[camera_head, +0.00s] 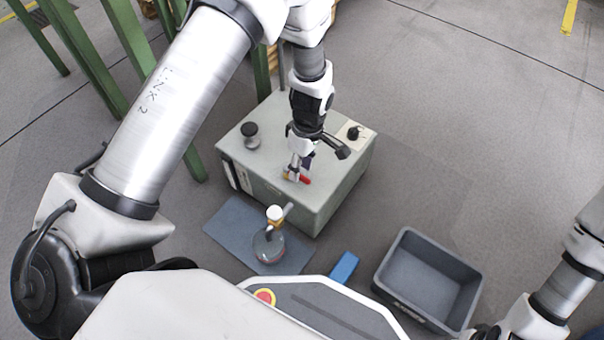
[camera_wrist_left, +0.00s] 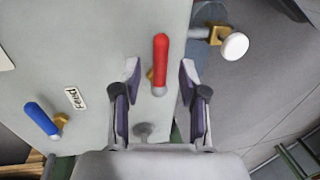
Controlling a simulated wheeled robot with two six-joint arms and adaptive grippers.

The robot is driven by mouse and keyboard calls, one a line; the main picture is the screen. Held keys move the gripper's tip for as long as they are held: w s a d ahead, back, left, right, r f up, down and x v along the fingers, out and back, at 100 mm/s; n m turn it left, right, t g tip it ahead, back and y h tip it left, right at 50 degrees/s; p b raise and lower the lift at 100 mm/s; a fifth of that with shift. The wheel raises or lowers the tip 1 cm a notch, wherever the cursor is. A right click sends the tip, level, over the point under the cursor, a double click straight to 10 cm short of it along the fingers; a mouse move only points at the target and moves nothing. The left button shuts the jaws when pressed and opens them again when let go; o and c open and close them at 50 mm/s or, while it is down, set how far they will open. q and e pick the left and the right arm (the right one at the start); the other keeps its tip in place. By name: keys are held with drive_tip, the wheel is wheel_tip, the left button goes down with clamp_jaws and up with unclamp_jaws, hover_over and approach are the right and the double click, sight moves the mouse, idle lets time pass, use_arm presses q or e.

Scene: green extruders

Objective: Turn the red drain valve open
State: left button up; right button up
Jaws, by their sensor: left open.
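The red valve handle (camera_head: 304,179) is on the top of the grey-green cabinet (camera_head: 345,190), near its front edge. In the left wrist view the red handle (camera_wrist_left: 160,62) points up the picture, with a bit of brass at its lower end. My left gripper (camera_head: 299,172) is above the handle, and in the left wrist view its open fingers (camera_wrist_left: 160,72) stand on either side of the handle with gaps. It holds nothing. My right arm shows at the lower right edge; its gripper is not in view.
A blue-handled valve (camera_wrist_left: 42,119) and a Feed label (camera_wrist_left: 75,97) are on the cabinet. A round glass flask (camera_head: 268,247) stands below the white-knobbed brass spout (camera_head: 275,214) on a blue-grey mat (camera_head: 222,222). A grey crate (camera_head: 390,282) and blue block (camera_head: 344,267) are nearby.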

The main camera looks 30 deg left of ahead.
use_arm(q)
drive_tip(key=shift+s+f, duration=0.1)
drive_tip(key=shift+f, duration=0.6)
use_arm(e)
drive_tip(key=shift+f, duration=0.4)
use_arm(q)
drive_tip(key=shift+c, duration=0.3)
clamp_jaws()
drive_tip(key=shift+r, duration=0.1)
use_arm(e)
drive_tip(key=shift+r, duration=0.1)
